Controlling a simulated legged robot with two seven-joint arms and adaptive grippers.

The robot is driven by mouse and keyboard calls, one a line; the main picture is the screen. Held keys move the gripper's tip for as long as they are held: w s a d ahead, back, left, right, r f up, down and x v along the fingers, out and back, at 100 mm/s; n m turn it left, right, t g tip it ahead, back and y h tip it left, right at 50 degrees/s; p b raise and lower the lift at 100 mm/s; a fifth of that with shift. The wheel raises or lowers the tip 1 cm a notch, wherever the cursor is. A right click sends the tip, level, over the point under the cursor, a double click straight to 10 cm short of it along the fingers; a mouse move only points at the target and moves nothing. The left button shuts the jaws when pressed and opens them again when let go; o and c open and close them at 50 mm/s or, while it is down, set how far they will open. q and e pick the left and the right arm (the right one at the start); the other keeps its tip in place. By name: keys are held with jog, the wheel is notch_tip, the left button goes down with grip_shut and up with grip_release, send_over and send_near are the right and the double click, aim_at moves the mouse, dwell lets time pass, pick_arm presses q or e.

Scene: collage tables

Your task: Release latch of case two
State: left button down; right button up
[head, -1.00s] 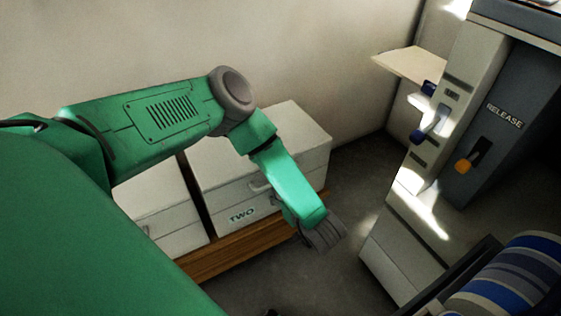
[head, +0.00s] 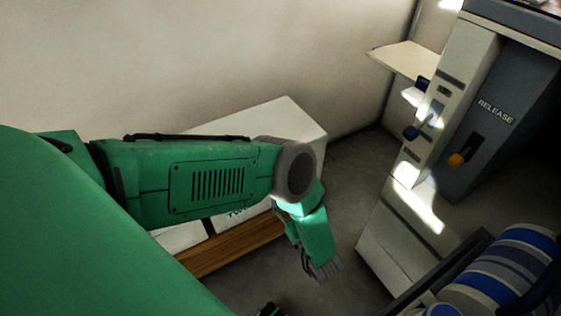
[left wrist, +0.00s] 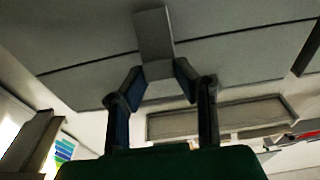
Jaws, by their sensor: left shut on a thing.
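Case two is a white box (head: 298,118) on a wooden bench; my left arm hides most of its front and label in the head view. My left gripper (head: 325,268) hangs down in front of the case's right end. In the left wrist view, my left gripper (left wrist: 158,78) is shut on a flat grey latch tab (left wrist: 153,32), with one finger on each side. The tab lies over the dark seam of the case's pale face (left wrist: 85,88). A long grey handle (left wrist: 215,118) is beside the right finger.
A wooden bench (head: 235,246) carries the cases. A blue-striped roll (head: 505,270) is at lower right. Grey floor (head: 350,195) between is clear.

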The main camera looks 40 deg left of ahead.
pick_arm(q)
jog(key=shift+d+f+t+y, duration=0.3)
jog(key=shift+t+y, duration=0.1)
jog(key=shift+y, duration=0.1)
jog(key=c, duration=1.3)
grip_release()
jog(key=shift+a, duration=0.1)
notch_tip(320, 180, up, 10)
jog(key=shift+f, duration=0.1)
